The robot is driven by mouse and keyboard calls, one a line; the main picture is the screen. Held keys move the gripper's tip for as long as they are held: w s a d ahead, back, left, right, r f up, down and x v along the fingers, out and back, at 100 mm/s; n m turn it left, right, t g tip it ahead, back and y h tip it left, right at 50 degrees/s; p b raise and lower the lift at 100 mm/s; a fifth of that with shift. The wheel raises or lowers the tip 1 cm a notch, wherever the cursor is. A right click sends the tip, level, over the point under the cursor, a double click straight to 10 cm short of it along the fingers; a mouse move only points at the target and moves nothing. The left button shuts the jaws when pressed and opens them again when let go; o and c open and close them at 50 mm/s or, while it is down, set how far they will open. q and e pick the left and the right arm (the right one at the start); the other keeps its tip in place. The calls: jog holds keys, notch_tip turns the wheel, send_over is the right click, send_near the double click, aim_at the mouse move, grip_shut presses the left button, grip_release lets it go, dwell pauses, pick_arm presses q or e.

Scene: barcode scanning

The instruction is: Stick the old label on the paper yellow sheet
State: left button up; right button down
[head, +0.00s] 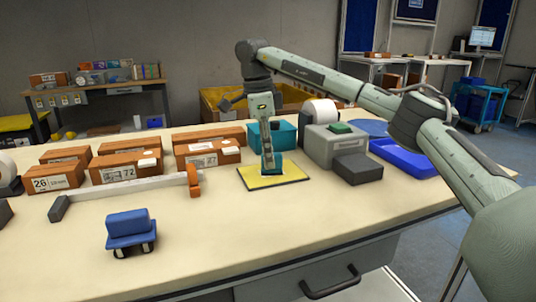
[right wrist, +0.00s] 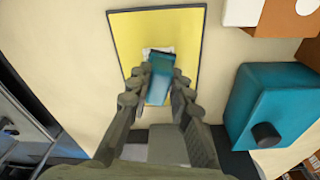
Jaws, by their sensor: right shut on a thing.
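The yellow sheet (head: 292,177) with a dark border lies flat on the table, left of the grey printer. My right gripper (head: 268,166) points down over it. In the right wrist view the gripper (right wrist: 160,86) is shut on a small teal block (right wrist: 160,76). A white label (right wrist: 148,51) shows at the block's far end, against the yellow sheet (right wrist: 182,25). Most of the label is hidden by the block, and I cannot tell whether it touches the sheet. My left gripper is out of view.
A teal container (head: 283,134) stands behind the sheet. The grey printer (head: 332,146) and a dark box (head: 358,168) are to its right, with a blue tray (head: 405,160) beyond. Several brown boxes (head: 125,167) stand left. The front table is mostly clear around a blue item (head: 128,228).

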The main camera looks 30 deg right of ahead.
jog(key=shift+r, duration=3.5)
